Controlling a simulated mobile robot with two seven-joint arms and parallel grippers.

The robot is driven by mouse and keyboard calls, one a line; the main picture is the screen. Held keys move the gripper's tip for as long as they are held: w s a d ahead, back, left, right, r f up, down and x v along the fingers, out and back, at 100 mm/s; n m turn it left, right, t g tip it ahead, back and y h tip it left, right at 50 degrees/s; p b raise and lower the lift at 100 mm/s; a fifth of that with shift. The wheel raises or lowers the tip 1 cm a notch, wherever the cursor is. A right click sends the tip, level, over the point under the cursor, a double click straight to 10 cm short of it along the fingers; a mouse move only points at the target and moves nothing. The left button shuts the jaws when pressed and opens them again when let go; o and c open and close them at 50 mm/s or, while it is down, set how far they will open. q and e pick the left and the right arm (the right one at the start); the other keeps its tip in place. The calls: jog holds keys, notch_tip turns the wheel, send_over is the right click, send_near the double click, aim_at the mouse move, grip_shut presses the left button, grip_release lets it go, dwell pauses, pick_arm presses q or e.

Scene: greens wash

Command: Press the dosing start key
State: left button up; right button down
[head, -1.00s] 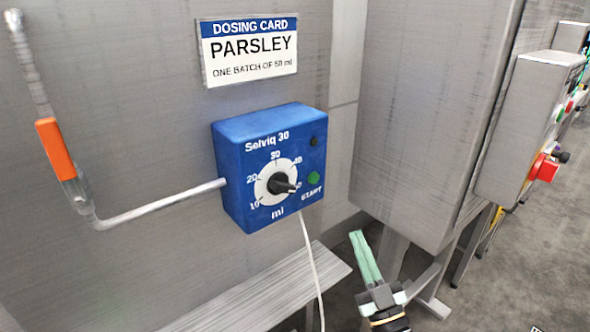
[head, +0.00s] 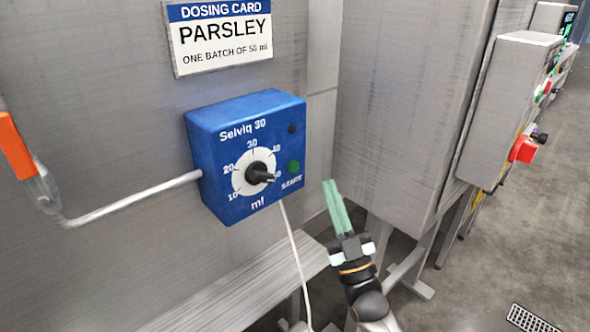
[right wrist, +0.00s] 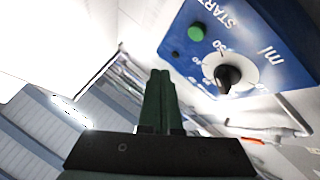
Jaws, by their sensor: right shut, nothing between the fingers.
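The blue dosing unit (head: 245,155), marked Selviq 30, is fixed to the steel wall. The green START key (head: 293,166) sits at the right of its front face, above the word START. A black dial knob (head: 260,176) points right, toward the 50 mark. My right gripper (head: 331,184) is shut and empty, to the right of and a little below the key, apart from the unit. The right wrist view shows the green key (right wrist: 196,32) and the knob (right wrist: 228,77) above and right of the shut fingers (right wrist: 158,76). My left gripper is not in view.
A dosing card (head: 222,38) reads PARSLEY, one batch of 50 ml. A white cable (head: 294,250) hangs from the unit past a steel ledge (head: 240,285). A pipe with an orange handle (head: 14,145) is at left. A steel cabinet (head: 410,100) stands at right.

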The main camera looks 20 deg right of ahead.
aim_at(294, 166)
jog(key=w+a+b, duration=0.2)
jog(key=w, duration=0.4)
dwell(2.1)
jog(key=shift+w+a, duration=0.15)
jog(key=shift+w, duration=0.25)
jog(key=shift+w+a+b, duration=0.15)
jog(key=shift+w+b, duration=0.25)
jog(key=shift+b, duration=0.05)
dwell(0.5)
jog(key=shift+s, duration=0.1)
jog(key=shift+s+d+p, duration=0.3)
jog(key=shift+s+p, duration=0.15)
jog(key=shift+s, duration=0.3)
